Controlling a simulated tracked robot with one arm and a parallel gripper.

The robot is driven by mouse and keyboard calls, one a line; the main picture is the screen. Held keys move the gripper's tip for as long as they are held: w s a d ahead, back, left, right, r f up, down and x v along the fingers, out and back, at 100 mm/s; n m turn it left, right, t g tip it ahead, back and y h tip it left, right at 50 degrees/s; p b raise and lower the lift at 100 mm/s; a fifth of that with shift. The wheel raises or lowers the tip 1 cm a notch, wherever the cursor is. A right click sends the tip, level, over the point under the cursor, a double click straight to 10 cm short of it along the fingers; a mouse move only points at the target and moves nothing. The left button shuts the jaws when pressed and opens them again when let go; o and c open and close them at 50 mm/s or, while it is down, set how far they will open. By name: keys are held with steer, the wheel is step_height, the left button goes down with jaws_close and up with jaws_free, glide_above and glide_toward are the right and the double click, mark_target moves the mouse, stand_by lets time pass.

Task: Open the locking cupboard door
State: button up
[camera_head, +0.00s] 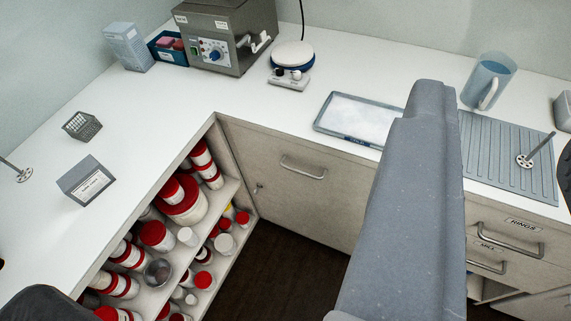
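The cupboard door (292,192) is a beige panel under the white counter, right of the inside corner. It looks shut, flush with the cabinet front. A metal bar handle (303,167) sits near its top. A small round lock (258,187) is at its left edge. A large grey link of my arm stands in front of the door's right part and hides it. No fingertips show, so I cannot see my gripper or how far it is from the handle.
Open shelves (228,192) with red-lidded tubs adjoin the door's left. Drawers (510,235) with bar handles are at right. A tray (357,118), a scale (290,78) and a jug (487,80) stand on the counter. Dark floor (280,265) is clear before the door.

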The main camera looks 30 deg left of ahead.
steer(key=w+d+f+n+t+h+b, duration=0.1)
steer(key=w+f+n, duration=0.3)
steer(key=w, duration=0.5)
steer(key=w+f+n+t+h+b, duration=0.1)
steer(key=w+f+h, duration=0.1)
steer(key=w+f, duration=0.55)
steer(key=w+a+f+n+y+b, duration=0.2)
steer(key=w+a+f+n+y, duration=0.15)
steer(key=w+f+n, duration=0.7)
steer(key=n+g+y+b, duration=0.4)
steer(key=n+g+y, duration=0.1)
steer(key=n+y, duration=0.55)
glide_toward(297, 171)
steer(key=shift+m, duration=0.5)
steer(key=shift+f+b+x, duration=0.15)
steer(key=shift+b+x, duration=0.25)
steer(key=shift+x, duration=2.3)
steer(key=shift+f+b+x, duration=0.1)
steer(key=shift+b+x, duration=0.3)
steer(key=shift+x, duration=2.25)
steer(key=shift+d, duration=0.1)
